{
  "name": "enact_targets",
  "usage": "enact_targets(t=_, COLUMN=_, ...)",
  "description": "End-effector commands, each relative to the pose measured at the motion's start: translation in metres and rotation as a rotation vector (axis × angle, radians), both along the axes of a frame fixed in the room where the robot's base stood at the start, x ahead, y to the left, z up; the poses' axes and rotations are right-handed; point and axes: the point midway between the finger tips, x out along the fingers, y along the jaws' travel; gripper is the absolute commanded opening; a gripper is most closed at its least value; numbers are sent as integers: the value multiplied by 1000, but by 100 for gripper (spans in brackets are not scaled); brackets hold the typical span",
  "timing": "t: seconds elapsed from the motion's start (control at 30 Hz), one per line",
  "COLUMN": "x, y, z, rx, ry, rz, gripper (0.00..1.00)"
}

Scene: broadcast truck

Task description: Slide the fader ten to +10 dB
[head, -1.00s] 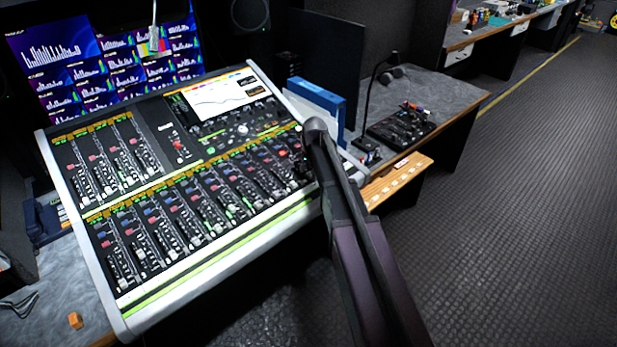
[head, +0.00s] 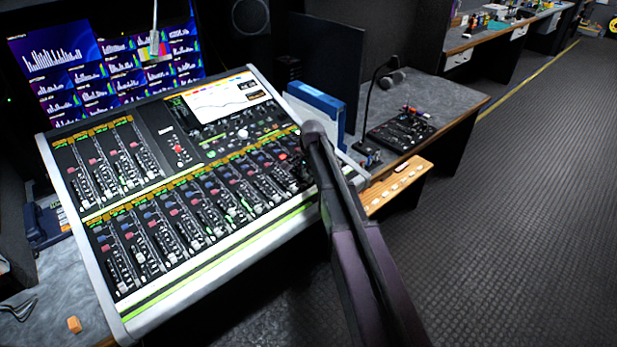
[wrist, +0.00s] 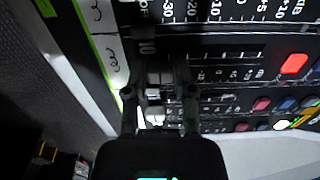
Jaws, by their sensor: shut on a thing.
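The fader ten cap (wrist: 158,76) is a small pale cap on the mixing console, between my fingers in the wrist view. My gripper (wrist: 158,82) is shut on it, and its fingers partly hide it. The printed scale (wrist: 225,10) runs from OFF at left to +10 dB at right; the cap is near the OFF end. In the head view my gripper (head: 301,172) is dark and mostly hidden behind my arm, at the right end of the console's lower fader bank.
The mixing console (head: 215,262) has several other faders close by, with more pale caps (wrist: 154,115) beside my gripper. A blue binder (head: 318,100) stands behind my arm. A small panel with knobs (head: 400,130) and a lamp are on the right desk.

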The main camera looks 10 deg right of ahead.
Motion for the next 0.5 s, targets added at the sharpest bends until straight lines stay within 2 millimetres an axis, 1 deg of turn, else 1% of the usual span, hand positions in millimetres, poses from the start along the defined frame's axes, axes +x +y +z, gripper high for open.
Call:
enact_targets(t=0.03, x=11, y=4, z=2, rx=0, ry=0, rz=0, gripper=0)
enact_targets(t=0.3, x=62, y=33, z=11, rx=0, ry=-1, rz=1, gripper=0)
enact_targets(t=0.4, x=77, y=43, z=13, rx=0, ry=-1, rz=2, gripper=0)
enact_targets(t=0.5, x=86, y=49, z=14, rx=0, ry=-1, rz=1, gripper=0)
